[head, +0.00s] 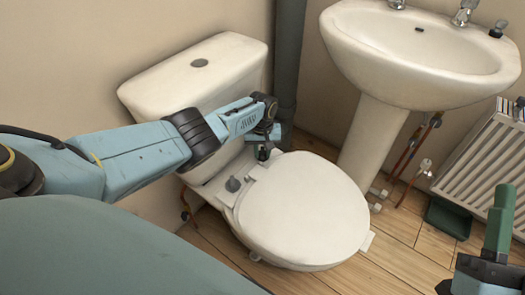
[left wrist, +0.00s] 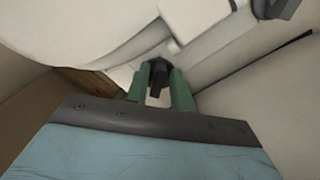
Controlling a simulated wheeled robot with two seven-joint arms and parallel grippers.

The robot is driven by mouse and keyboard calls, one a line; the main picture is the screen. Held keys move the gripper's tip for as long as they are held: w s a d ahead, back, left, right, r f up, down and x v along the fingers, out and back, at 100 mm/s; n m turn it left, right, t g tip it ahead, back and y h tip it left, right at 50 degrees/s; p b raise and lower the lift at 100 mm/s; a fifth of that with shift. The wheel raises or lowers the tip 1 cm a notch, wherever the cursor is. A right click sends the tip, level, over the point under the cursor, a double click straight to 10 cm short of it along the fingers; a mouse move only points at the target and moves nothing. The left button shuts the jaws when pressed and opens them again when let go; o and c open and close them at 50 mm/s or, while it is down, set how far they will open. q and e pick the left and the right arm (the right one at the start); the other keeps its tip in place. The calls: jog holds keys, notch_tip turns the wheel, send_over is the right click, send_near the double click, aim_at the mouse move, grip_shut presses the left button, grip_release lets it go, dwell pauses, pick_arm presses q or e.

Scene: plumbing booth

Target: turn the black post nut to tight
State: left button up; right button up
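The black post nut (left wrist: 158,74) shows in the left wrist view between the green fingertips, at the hinge end of the toilet seat. My left gripper (head: 264,150) reaches down over the rear hinge area of the white seat lid (head: 305,210) in the head view. In the left wrist view, the fingers of this gripper (left wrist: 159,88) lie against the nut on both sides, with no clear gap. Fingers and arm partly hide the nut in the head view. My right gripper (head: 493,245) is at the lower right edge, away from the toilet; its opening does not show clearly.
A grey knob (head: 233,184) stands at the other seat hinge. The cistern (head: 200,75) rises behind the seat, and a dark vertical pipe (head: 288,60) stands beside it. A sink (head: 420,55) on a pedestal and a radiator (head: 485,150) are to the right.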

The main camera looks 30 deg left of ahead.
pick_arm(q)
grip_shut()
jog(key=shift+a+m, duration=0.1)
jog(key=shift+m, duration=1.1)
jog(key=o, duration=0.5)
grip_release()
jog(key=shift+o, duration=0.2)
